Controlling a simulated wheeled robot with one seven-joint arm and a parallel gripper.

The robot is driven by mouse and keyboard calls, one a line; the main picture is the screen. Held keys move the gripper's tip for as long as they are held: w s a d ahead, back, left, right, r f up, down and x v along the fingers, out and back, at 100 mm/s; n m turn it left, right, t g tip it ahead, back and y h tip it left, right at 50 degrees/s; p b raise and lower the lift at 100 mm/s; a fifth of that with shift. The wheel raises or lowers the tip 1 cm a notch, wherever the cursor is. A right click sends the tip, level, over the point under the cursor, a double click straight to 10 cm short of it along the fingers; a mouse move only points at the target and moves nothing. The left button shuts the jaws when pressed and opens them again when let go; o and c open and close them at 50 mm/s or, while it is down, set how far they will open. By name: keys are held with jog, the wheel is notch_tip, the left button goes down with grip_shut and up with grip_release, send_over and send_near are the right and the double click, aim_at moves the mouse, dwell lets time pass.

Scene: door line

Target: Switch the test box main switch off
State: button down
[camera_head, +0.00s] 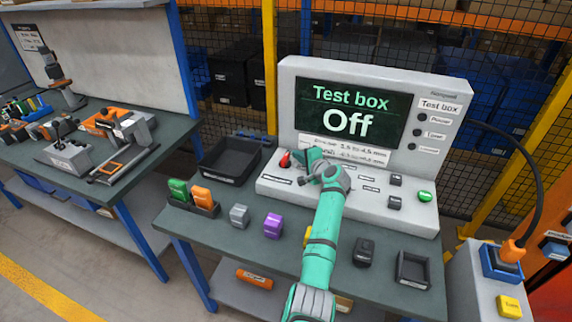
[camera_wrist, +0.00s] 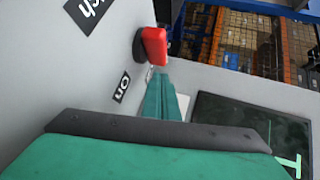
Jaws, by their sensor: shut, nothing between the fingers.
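The grey test box (camera_head: 455,85) stands at the back of the table, and its screen (camera_head: 350,108) reads "Test box Off". A red switch (camera_head: 285,160) sits at the left of its sloped front panel. In the wrist view the red switch (camera_wrist: 152,46) has a dark base, with an "On" label (camera_wrist: 121,87) near it. My green gripper (camera_head: 312,160) is at the panel just right of the switch. In the wrist view its shut fingers (camera_wrist: 163,98) point at the switch, with their tips just short of or touching it; I cannot tell which. Nothing is held.
A black tray (camera_head: 230,158) is left of the box. Green and orange blocks in a holder, a grey block (camera_head: 239,215), a purple block (camera_head: 273,225) and a dark block (camera_head: 363,252) stand in front. A small empty tray (camera_head: 412,270) is at right. A cable (camera_head: 535,165) hangs beyond.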

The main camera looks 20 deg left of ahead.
dwell(0.5)
jog(key=v, duration=1.1)
jog(key=shift+f, duration=0.1)
jog(key=shift+w, duration=0.1)
